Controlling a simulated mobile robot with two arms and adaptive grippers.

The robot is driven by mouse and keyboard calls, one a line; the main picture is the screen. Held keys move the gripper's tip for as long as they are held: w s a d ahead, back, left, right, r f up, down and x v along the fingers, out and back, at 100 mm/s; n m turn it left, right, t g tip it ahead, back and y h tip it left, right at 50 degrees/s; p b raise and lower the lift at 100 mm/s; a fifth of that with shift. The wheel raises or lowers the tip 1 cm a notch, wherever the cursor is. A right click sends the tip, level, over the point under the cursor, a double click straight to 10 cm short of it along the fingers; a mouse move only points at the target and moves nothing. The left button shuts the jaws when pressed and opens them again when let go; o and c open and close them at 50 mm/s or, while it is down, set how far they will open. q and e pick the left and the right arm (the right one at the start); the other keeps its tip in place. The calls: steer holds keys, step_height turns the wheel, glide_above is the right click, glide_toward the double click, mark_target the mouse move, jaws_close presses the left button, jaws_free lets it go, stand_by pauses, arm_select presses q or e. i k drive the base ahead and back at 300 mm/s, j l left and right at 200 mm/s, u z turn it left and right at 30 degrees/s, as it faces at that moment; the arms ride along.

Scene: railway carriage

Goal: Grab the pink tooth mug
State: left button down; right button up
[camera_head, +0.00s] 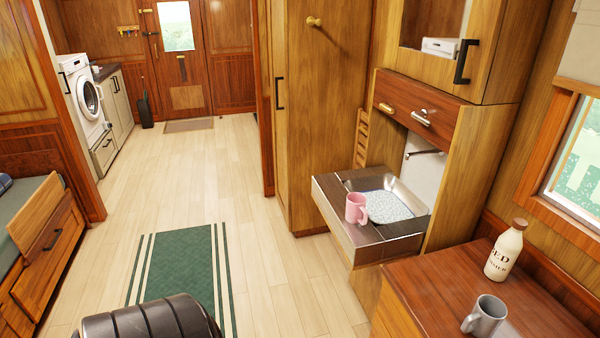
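The pink mug (356,208) stands upright on the dark front ledge of the pull-out washbasin unit (334,205), at its near left corner, beside the sunken metal basin (414,192). Its handle points left. A pale speckled cloth or mat lies in the basin, right of the mug. Nothing blocks my view of the mug. Neither of my grippers shows in the head view.
A wooden cabinet top (450,290) at the lower right bears a grey mug (485,316) and a cream bottle (506,250). A tall wardrobe (317,110) stands behind the basin unit. The pale floor (266,270) left of the unit is clear, with a green rug (180,262).

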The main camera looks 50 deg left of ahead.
mark_target(355, 212)
steer(key=u, duration=1.3)
steer(key=i+j+u, duration=0.1)
steer(key=i+j, duration=0.05)
steer(key=i, duration=0.05)
